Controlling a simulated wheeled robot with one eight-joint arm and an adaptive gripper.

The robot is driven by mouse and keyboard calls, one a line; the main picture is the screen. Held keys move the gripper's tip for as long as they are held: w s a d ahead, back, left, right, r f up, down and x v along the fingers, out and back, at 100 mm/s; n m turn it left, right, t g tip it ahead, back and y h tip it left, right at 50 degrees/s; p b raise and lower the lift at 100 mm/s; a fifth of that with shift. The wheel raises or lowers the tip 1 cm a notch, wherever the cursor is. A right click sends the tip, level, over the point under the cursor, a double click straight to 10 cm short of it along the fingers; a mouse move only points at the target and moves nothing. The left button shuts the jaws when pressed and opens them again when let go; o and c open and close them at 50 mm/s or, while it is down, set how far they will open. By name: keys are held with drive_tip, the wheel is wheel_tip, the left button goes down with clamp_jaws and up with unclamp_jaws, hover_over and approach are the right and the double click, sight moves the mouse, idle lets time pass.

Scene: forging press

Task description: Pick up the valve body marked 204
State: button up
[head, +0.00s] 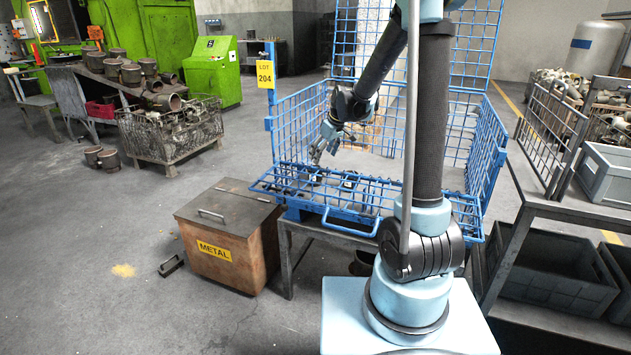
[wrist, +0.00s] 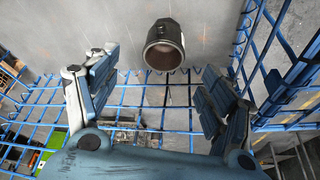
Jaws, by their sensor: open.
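The yellow sign reading LOT 204 (head: 265,75) stands on a post at the left corner of a blue wire-mesh crate (head: 300,118). My gripper (head: 322,152) is inside the crate, pointing down, and in the wrist view (wrist: 157,78) its fingers are spread with nothing between them. A dark valve body (wrist: 164,46) with a round open mouth lies on a grey surface ahead of the fingertips, apart from them. In the head view, small dark parts (head: 347,181) lie low in the crate, partly hidden by the mesh. No number on a part is readable.
The crate's mesh walls surround my gripper, and its front panel with a handle (head: 350,222) lies folded low. A brown METAL bin (head: 215,228) stands at the front left. A rack with grey crates (head: 548,268) is at the right. Open floor lies to the left.

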drive_tip(key=shift+x, duration=1.95)
drive_tip(key=shift+a+x, duration=0.2)
drive_tip(key=shift+x, duration=0.75)
drive_tip(key=shift+a+x, duration=0.2)
drive_tip(key=shift+x, duration=0.75)
drive_tip(key=shift+w+a+f, duration=0.2)
drive_tip(key=shift+f, duration=0.4)
drive_tip(key=shift+c, duration=0.2)
drive_tip(key=c, duration=1.4)
drive_tip(key=shift+r, duration=0.1)
